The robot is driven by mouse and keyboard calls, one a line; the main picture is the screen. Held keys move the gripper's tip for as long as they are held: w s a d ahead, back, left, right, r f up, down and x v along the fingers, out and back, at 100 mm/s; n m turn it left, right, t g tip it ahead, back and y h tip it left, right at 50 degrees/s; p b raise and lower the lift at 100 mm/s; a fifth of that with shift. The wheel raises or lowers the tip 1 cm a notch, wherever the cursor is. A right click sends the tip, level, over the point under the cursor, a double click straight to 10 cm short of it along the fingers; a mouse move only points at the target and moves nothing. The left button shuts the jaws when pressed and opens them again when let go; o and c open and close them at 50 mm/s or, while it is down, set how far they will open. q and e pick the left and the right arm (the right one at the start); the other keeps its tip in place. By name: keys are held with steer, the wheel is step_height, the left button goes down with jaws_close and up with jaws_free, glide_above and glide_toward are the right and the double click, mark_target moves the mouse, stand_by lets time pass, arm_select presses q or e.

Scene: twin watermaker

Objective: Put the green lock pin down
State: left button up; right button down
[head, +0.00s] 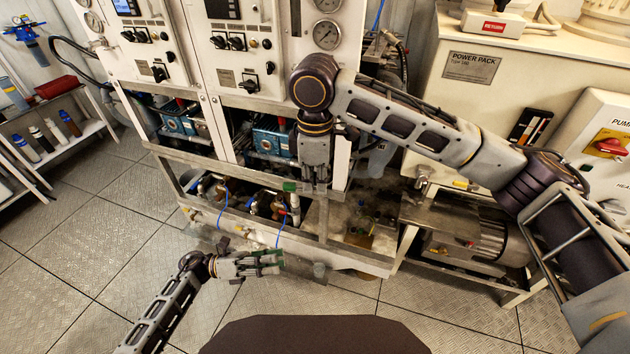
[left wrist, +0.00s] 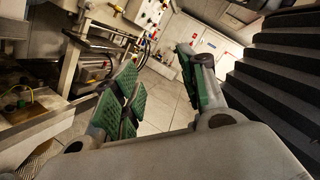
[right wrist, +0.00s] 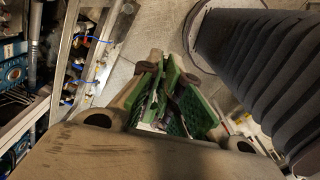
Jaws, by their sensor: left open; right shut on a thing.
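My right gripper (head: 314,184) points down in front of the lower frame of the white cabinet in the head view. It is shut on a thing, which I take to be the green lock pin. In the right wrist view its green pads (right wrist: 172,92) are close together and mostly hide what is between them. A small green piece (head: 290,186) shows beside the fingertips in the head view; I cannot tell pin from pad there. My left gripper (head: 268,263) is open and empty, low over the floor in front of the frame. Its spread fingers show in the left wrist view (left wrist: 160,80).
The cabinet's metal rail (head: 250,214) runs below the right gripper, with valves and blue hoses behind it. A pump on a low stand (head: 470,250) is at right. A shelf with bottles (head: 60,140) is at far left. The tiled floor (head: 110,240) is clear.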

arm_select(q)
steer(key=s+a+f+n+t+y, duration=0.25)
steer(key=f+n+t+y, duration=0.2)
steer(key=f+n, duration=0.6)
steer(key=s+a+f+n+t+y, duration=0.1)
steer(key=a+f+n+t+y, duration=0.3)
steer(key=f+n, duration=0.7)
steer(key=s+a+f+n+t+y, duration=0.2)
steer(key=f+n+t+y, duration=0.3)
steer(key=f, duration=1)
steer(key=s+a+f+n+g+y, duration=0.2)
steer(key=s+a+f+n+g, duration=0.2)
steer(key=s, duration=0.4)
steer(key=s+a+f+n+g+y, duration=0.3)
steer(key=s+f+n, duration=0.3)
steer(key=s+f, duration=0.2)
steer(key=s+a+f+n+g+y, duration=0.2)
steer(key=s+a+f+n+g, duration=0.3)
steer(key=s, duration=0.4)
steer(key=shift+a+f, duration=0.55)
steer(key=shift+f, duration=0.2)
steer(key=shift+s+n, duration=0.15)
steer(key=shift+n, duration=0.1)
